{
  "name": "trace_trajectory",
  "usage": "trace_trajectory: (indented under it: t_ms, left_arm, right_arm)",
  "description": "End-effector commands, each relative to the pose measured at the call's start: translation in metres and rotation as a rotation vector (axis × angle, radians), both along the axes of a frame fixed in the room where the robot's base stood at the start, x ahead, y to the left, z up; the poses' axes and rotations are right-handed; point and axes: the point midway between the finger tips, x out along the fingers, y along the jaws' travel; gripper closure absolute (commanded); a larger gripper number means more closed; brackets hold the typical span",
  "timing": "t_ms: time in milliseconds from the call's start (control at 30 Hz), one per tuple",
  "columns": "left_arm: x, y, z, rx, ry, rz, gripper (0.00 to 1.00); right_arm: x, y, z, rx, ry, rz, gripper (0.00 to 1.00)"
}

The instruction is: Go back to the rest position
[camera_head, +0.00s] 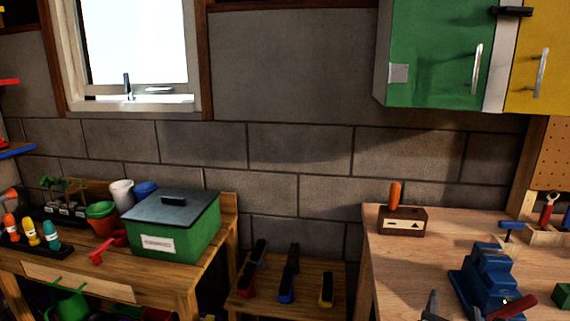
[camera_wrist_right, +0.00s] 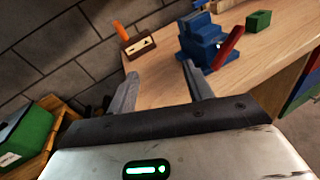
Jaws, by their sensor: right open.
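My right gripper (camera_head: 455,311) shows only as grey fingertips at the bottom edge of the head view, in front of the wooden workbench (camera_head: 415,262) and near the blue vise. In the right wrist view my right gripper (camera_wrist_right: 160,88) has its two fingers spread apart, with nothing between them but the bench behind. My left gripper is in neither view.
The blue vise (camera_head: 487,275) with a red handle stands on the right bench, with a green block (camera_head: 562,296) beside it. A wooden block with an orange handle (camera_head: 402,220) stands farther back. A green box (camera_head: 175,226) sits on the left table. A low table (camera_head: 262,305) holds several tools.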

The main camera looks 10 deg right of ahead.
Motion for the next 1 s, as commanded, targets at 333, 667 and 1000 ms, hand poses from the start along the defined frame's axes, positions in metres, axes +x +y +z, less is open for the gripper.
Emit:
trace_trajectory:
  t_ms: [333,667,1000]
  left_arm:
    - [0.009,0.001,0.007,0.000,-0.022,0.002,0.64]
    - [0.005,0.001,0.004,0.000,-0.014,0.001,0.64]
    - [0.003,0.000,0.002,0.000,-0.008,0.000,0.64]
  right_arm:
    - [-0.004,0.043,-0.100,0.629,-0.022,0.062,0.49]
    - [-0.067,0.133,-0.228,1.885,-0.176,-0.348,0.49]
    - [-0.107,0.167,-0.259,2.535,-0.445,-0.853,0.49]
